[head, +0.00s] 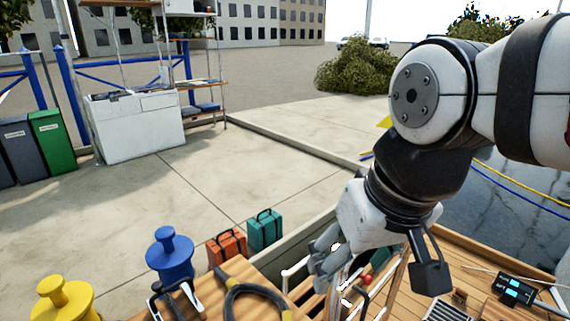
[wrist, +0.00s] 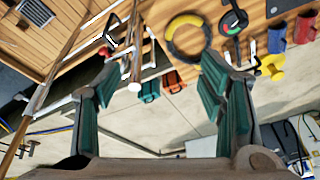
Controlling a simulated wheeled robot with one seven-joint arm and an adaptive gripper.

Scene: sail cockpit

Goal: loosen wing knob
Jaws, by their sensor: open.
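I cannot clearly make out a wing knob in either view. A small red knob (head: 366,281) shows beside my gripper among the pale rails in the head view, but its shape is too small to tell. My gripper (head: 327,262) hangs over the boat's edge, partly hidden by my wrist. In the wrist view my gripper (wrist: 158,65) is open, its green-padded fingers wide apart with nothing between them. Pale rails and a black, handle-like fitting (wrist: 110,36) lie beyond the left finger.
A black ring with yellow parts (head: 250,299) lies on the wooden top, near a blue bollard (head: 171,255) and a yellow bollard (head: 62,300). Orange (head: 227,246) and teal (head: 265,230) cases stand on the quay. Rails crowd my gripper; the quay beyond is mostly clear.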

